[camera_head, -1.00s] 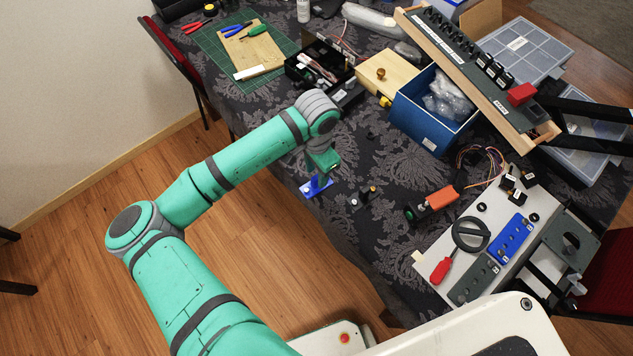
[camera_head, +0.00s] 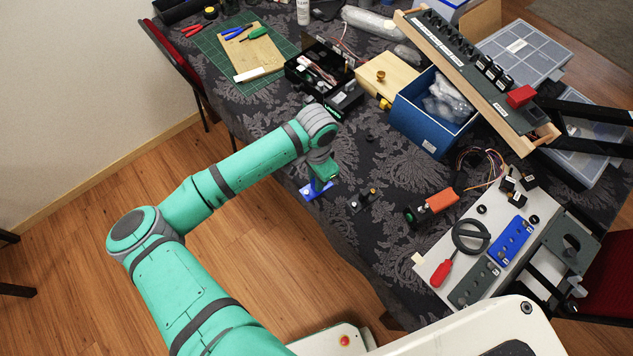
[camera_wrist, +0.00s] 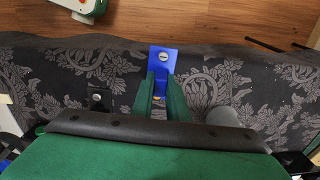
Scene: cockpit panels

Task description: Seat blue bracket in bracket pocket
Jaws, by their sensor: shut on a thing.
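The blue bracket (camera_head: 315,191) is at the near left edge of the cloth-covered table. My gripper (camera_head: 321,178) is above it with its green fingers shut on its upright part. In the wrist view the bracket (camera_wrist: 163,56) shows between the two fingers (camera_wrist: 163,88), its flat plate with a silver screw or hole facing the camera. I cannot tell whether the bracket touches the cloth. A white panel (camera_head: 430,262) at the right carries a blue plate (camera_head: 511,240) and a grey plate (camera_head: 473,283). I cannot make out which recess is the bracket pocket.
A small black bracket (camera_head: 363,200) stands just right of the blue one. An orange-and-black device (camera_head: 436,202) with wires lies farther right. A blue box (camera_head: 425,135) stands behind.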

